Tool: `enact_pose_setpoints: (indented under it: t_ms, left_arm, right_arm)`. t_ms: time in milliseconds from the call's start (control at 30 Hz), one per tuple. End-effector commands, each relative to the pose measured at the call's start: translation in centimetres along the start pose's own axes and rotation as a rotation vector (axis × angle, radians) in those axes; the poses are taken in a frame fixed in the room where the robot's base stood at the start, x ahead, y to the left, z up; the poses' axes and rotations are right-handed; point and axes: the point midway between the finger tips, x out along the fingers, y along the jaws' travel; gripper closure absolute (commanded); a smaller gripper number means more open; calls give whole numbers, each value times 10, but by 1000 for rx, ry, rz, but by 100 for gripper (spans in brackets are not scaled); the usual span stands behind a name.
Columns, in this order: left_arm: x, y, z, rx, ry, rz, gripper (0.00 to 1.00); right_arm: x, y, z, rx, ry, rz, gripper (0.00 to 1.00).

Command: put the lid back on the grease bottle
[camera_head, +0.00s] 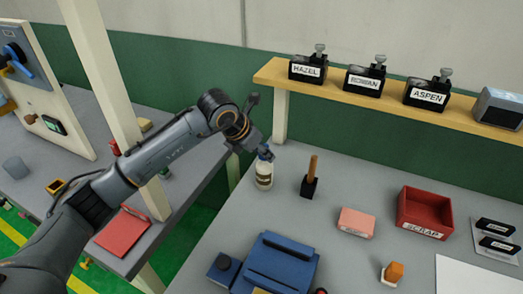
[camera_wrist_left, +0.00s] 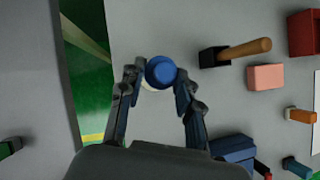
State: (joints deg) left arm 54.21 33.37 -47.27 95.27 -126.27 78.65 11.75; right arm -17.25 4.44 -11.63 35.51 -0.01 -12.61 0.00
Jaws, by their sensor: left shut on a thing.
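My left gripper (camera_head: 265,153) is at the top of the grease bottle (camera_head: 264,175), a white bottle with a brown label standing upright near the back left of the grey bench. In the left wrist view my left gripper (camera_wrist_left: 158,78) is shut on the round blue lid (camera_wrist_left: 160,71), which sits between the fingertips. A pale bit of the bottle (camera_wrist_left: 147,85) shows just below and left of the lid. The fingers hide the bottle's neck in the head view, so I cannot tell whether lid and bottle touch. My right gripper is not in view.
A black block with a wooden handle (camera_head: 312,175) stands just right of the bottle. A pink block (camera_head: 356,222), a red scrap bin (camera_head: 424,212) and a blue case (camera_head: 275,265) are on the bench (camera_head: 345,180). The bench's left edge is close to the bottle.

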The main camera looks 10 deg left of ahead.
Motion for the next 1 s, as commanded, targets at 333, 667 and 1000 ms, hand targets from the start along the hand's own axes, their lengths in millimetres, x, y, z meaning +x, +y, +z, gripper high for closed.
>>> enact_pose_setpoints:
  t_ms: [333, 667, 1000]
  left_arm:
    - [0, 0, 0, 0, 0, 0, 81]
    - [0, 0, -1, 0, 0, 1, 81]
    - [0, 0, 0, 0, 0, 0, 81]
  right_arm:
    - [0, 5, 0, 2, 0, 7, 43]
    - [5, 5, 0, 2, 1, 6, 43]
    - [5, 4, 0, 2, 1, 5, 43]
